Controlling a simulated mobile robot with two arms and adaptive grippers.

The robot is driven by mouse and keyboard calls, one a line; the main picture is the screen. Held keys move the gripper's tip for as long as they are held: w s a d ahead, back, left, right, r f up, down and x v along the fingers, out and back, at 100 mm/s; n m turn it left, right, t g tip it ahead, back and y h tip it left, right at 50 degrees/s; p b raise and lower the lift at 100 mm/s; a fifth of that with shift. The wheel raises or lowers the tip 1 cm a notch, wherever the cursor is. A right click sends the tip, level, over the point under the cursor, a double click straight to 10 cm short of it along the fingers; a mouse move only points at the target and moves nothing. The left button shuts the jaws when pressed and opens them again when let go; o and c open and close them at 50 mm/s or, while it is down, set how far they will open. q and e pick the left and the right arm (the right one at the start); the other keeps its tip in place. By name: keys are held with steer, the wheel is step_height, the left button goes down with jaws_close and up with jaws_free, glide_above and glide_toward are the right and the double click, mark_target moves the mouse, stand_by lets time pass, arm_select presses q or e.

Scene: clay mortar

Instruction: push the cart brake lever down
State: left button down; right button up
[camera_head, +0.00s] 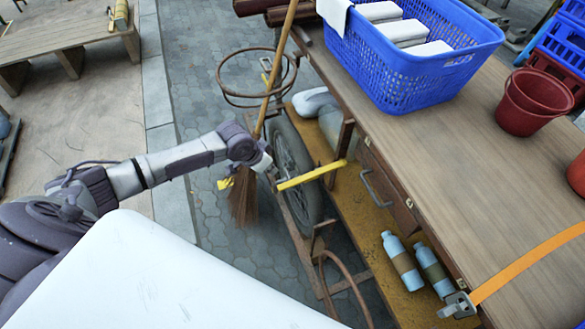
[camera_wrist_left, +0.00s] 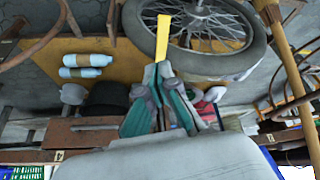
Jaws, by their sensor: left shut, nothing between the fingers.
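The brake lever (camera_head: 312,175) is a yellow bar beside the cart's wheel (camera_head: 290,165). In the head view it slopes up to the right, towards the cart's wooden side. My left gripper (camera_head: 270,168) is at the lever's left end, and its fingertips are partly hidden there. In the left wrist view the fingers (camera_wrist_left: 163,72) are together with nothing held. The yellow lever (camera_wrist_left: 162,38) extends just beyond their tips; I cannot tell whether they touch it. My right gripper is not in view.
A broom (camera_head: 243,198) stands upright close by my left gripper. A metal ring (camera_head: 285,92) is above the wheel. The cart's top (camera_head: 480,160) carries a blue basket (camera_head: 400,75) and red pots (camera_head: 530,105). Two blue bottles (camera_head: 403,262) are on the lower shelf. Paving lies left of the wheel.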

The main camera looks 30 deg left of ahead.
arm_select(q)
steer(key=shift+v, duration=1.5)
steer(key=s+a+f+n+y+p, duration=0.1)
steer(key=s+f, duration=0.5)
steer(key=f, duration=0.6)
steer(key=s+a+f+n+y+p, duration=0.1)
steer(key=s+f+p, duration=0.1)
steer(key=s+f, duration=0.65)
steer(key=s+d+f+g, duration=0.1)
steer(key=s+d+f, duration=0.2)
steer(key=s, duration=0.6)
steer(key=s+d+f+g, duration=0.1)
steer(key=s+d+f, duration=0.2)
steer(key=s+f, duration=0.4)
steer(key=s+d+f+g+p, duration=0.1)
steer(key=s+d+f, duration=0.3)
steer(key=s, duration=0.8)
steer(key=shift+s+f+g, duration=0.3)
steer(key=shift+f+g, duration=0.1)
steer(key=shift+f, duration=0.05)
steer(key=shift+w+d, duration=0.15)
steer(key=shift+d, duration=0.05)
